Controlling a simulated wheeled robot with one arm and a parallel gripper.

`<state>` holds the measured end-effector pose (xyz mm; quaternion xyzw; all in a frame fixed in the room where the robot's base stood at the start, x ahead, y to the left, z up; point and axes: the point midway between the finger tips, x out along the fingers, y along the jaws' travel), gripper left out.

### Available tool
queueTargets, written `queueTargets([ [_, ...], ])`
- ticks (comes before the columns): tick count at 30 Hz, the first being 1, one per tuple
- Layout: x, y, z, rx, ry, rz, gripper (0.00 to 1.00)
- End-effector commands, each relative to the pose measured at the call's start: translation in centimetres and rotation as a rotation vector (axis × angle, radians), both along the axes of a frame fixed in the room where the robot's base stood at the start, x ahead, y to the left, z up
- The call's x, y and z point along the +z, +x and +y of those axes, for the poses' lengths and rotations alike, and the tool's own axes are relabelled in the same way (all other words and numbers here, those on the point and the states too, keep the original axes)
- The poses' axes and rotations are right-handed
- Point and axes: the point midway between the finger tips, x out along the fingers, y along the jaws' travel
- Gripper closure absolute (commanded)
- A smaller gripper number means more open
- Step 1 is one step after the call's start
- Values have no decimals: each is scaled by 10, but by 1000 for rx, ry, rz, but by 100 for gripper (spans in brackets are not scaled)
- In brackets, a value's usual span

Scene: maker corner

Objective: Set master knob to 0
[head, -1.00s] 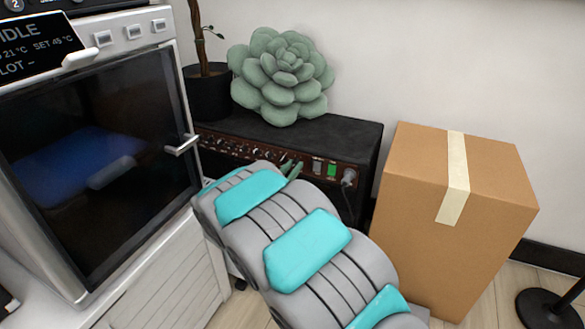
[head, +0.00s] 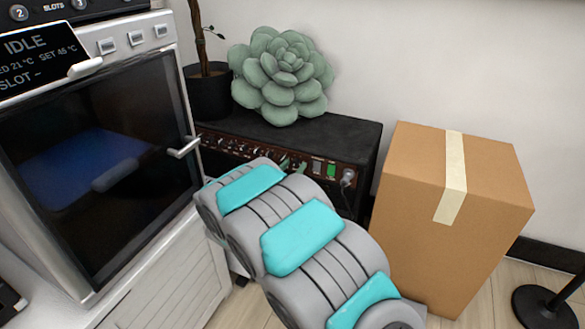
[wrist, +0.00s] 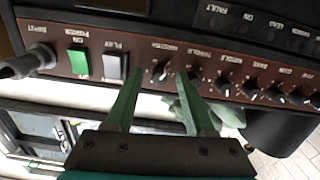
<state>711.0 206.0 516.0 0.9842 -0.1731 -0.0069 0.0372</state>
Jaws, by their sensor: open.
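The master knob (wrist: 160,72) is a small dark knob on the brown front panel of a black amplifier (head: 345,140). In the wrist view the panel appears upside down. My gripper (wrist: 160,76) is open, with one green fingertip on each side of the master knob; I cannot tell whether they touch it. The treble knob (wrist: 196,80) is just right of the right finger and partly hidden by it. The knob's pointer is too small to read.
More knobs (wrist: 250,86) continue along the panel. A green power switch (wrist: 79,64), a grey play switch (wrist: 114,66) and a plugged-in cable (wrist: 30,64) sit on the other side. A cardboard box (head: 490,200) stands right of the amplifier, an oven-like cabinet (head: 100,170) left. A succulent (head: 282,75) sits on top.

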Motion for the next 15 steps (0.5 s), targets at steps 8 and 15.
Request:
queueTargets([
  [8,0,-10,5,2,0,-1,46],
  [15,1,-44,18,3,1,0,46],
])
